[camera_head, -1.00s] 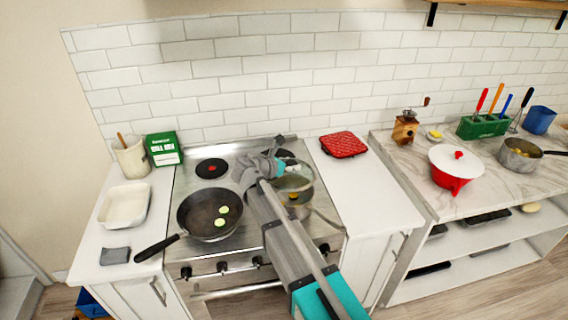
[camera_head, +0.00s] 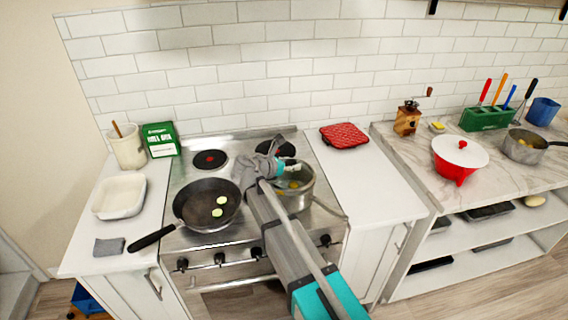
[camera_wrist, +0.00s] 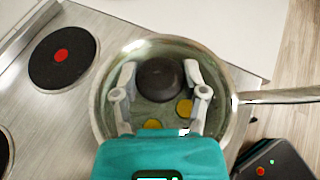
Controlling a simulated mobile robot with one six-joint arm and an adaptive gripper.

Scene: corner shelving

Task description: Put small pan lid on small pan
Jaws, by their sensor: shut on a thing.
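The small pan (camera_head: 297,205) is a steel pot on the front right of the stove, with its handle (camera_wrist: 285,97) pointing right in the wrist view. Yellow pieces (camera_wrist: 184,106) show inside it through the glass. The small pan lid (camera_wrist: 125,125) is clear glass with a round black knob (camera_wrist: 160,80). My gripper (camera_wrist: 160,72) is shut on the knob, one finger at each side. In the head view my gripper (camera_head: 280,166) is over the pan and partly hides lid and pan. The lid lies over the pan's opening; I cannot tell whether its rim is fully seated.
A black frying pan (camera_head: 195,205) with green slices stands left of the pot on the stove. A red trivet (camera_head: 344,135) lies on the right counter, which is otherwise clear.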

